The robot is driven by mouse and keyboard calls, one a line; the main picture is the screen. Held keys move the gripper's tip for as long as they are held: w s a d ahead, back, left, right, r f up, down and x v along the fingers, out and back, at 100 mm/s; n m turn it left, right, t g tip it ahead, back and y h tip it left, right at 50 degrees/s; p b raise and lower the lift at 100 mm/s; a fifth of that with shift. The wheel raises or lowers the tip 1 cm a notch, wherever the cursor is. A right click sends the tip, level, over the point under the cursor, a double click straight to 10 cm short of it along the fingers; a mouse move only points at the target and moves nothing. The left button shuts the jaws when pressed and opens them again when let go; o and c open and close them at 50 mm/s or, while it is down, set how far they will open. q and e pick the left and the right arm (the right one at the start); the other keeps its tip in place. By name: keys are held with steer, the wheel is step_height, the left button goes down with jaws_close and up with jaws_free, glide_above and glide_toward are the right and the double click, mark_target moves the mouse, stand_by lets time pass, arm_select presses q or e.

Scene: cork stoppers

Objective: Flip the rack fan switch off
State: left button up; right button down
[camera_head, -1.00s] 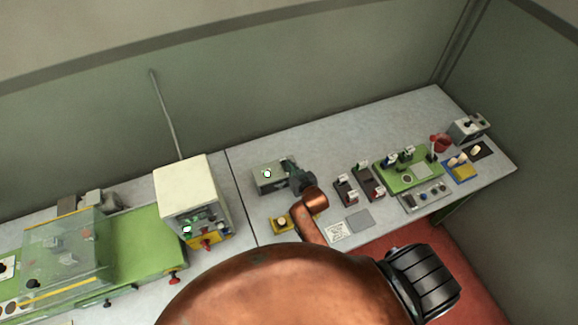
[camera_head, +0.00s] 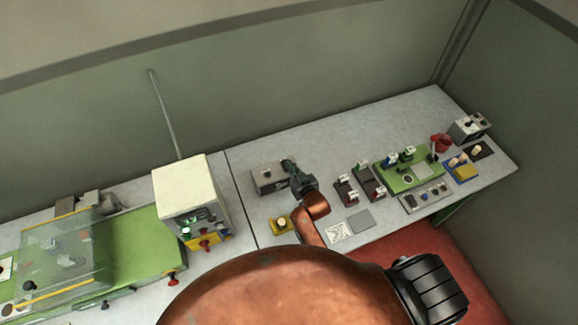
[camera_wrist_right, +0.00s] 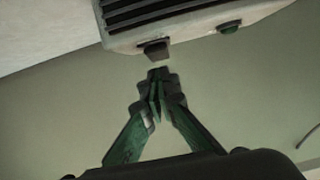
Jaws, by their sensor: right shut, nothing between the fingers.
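A small grey box (camera_head: 264,183) stands on the bench beside my right gripper (camera_head: 289,165). The wrist view shows a pale vented housing (camera_wrist_right: 195,30), with a dark switch (camera_wrist_right: 155,50) and a dark green, unlit lamp (camera_wrist_right: 230,28) on its face. My right gripper (camera_wrist_right: 158,76) is shut and empty, its fingertips just short of the switch with a small gap showing. The switch is too small to make out in the head view, and its exact position is hard to tell. The left gripper is out of view.
A white cabinet (camera_head: 183,188) stands left of the box. A yellow pad (camera_head: 281,226) lies in front. Switch blocks (camera_head: 347,188) and a green panel (camera_head: 408,178) stand to the right. The bench (camera_head: 320,143) behind is clear.

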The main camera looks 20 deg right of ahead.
steer(key=shift+r+p, duration=0.45)
steer(key=shift+p, duration=0.05)
steer(key=r+p, duration=0.3)
steer(key=shift+s+r, duration=0.1)
steer(key=shift+s, duration=0.2)
arm_select(q)
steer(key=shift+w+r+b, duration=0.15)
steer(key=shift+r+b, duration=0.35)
steer(key=shift+b, duration=0.05)
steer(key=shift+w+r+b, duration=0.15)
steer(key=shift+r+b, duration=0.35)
steer(key=shift+b, duration=0.05)
arm_select(e)
steer(key=s, duration=1)
steer(key=shift+r, duration=0.2)
steer(key=shift+d, duration=0.1)
